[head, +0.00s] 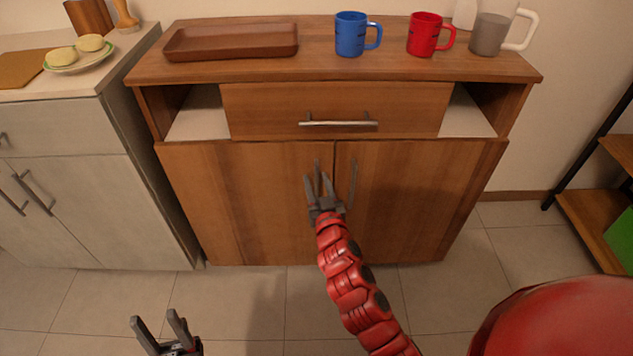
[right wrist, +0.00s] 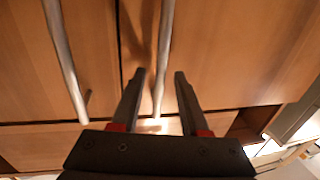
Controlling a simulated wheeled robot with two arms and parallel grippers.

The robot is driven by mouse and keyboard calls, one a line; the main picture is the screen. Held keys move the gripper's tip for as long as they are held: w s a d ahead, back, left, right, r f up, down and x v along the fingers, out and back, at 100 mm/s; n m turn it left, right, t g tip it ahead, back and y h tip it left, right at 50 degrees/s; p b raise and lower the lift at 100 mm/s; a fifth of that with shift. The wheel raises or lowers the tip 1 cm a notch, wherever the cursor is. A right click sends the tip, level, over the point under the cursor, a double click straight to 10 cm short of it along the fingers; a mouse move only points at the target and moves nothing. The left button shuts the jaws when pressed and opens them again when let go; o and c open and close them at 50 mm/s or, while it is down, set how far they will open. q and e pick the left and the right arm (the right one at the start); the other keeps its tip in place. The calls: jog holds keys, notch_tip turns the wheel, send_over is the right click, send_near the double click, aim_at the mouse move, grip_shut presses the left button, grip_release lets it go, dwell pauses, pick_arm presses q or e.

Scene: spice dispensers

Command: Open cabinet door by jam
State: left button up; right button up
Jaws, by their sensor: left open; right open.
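The wooden cabinet has a left door (head: 240,205) and a right door (head: 415,200), both shut, with a dark seam between them. The left door's upright bar handle shows in the right wrist view (right wrist: 165,50), between my open fingers. The right door's handle (head: 352,184) also shows there (right wrist: 63,55), outside the fingers. My right gripper (head: 318,178) is open in front of the left door's handle; whether it touches the handle cannot be told. My left gripper (head: 159,322) is open and empty, low at the bottom left. I see no jam.
Above the doors is a shut drawer with a bar handle (head: 338,123). A tray (head: 232,41), blue mug (head: 350,34), red mug (head: 424,35) and grey pitcher (head: 490,33) stand on top. A pale cabinet (head: 80,200) stands left. Floor before the doors is clear.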

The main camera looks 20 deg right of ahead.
jog(key=shift+w, duration=0.4)
grip_shut()
dwell(1.2)
